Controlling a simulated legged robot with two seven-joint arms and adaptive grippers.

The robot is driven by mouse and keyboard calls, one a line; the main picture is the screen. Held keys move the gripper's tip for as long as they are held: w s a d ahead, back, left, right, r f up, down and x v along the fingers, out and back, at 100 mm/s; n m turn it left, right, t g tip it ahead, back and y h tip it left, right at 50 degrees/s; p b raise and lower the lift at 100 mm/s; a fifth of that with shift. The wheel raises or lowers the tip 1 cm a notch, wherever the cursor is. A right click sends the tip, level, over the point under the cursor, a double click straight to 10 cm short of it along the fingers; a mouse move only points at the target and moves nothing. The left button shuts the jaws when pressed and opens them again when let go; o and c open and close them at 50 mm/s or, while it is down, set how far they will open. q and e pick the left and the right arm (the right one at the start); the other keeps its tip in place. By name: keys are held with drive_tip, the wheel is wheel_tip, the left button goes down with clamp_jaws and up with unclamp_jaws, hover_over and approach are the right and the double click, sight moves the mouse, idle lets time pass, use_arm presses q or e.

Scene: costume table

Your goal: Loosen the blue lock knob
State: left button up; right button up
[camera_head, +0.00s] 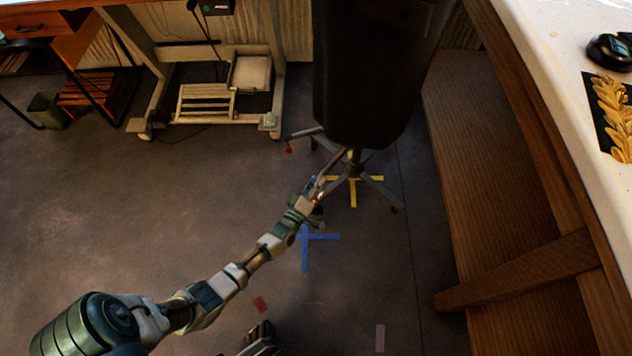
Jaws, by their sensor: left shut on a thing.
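A dark dress form (375,85) stands on a pole with a spread-legged base (372,180) at the upper middle. My left arm reaches up from the lower left. My left gripper (337,164) is at the pole, just under the form's lower edge. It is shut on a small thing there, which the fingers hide. I cannot make out the blue lock knob, so I cannot tell by sight whether that is what is held.
A brown wooden bench (470,190) and a white-topped table (560,60) with gold leaf trim (612,110) bound the right side. A pale frame stand (205,103) is at the back left. Blue tape (318,237) marks the floor. The left floor is clear.

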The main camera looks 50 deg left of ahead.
use_arm(q)
drive_tip(key=shift+s+f+n+g, duration=0.1)
drive_tip(key=shift+f+n+g, duration=0.15)
drive_tip(key=shift+n, duration=0.45)
drive_tip(key=shift+s+f+n+g, duration=0.1)
drive_tip(key=shift+f+n+g, duration=0.1)
drive_tip(key=shift+n, duration=0.5)
drive_tip(key=o, duration=1.2)
drive_tip(key=shift+c, duration=0.2)
drive_tip(key=shift+w+a+r, duration=0.1)
drive_tip(key=shift+r, duration=0.1)
drive_tip(key=shift+s, duration=0.2)
drive_tip(key=v, duration=1.1)
drive_tip(key=shift+s+f, duration=0.25)
drive_tip(key=shift+f, duration=0.1)
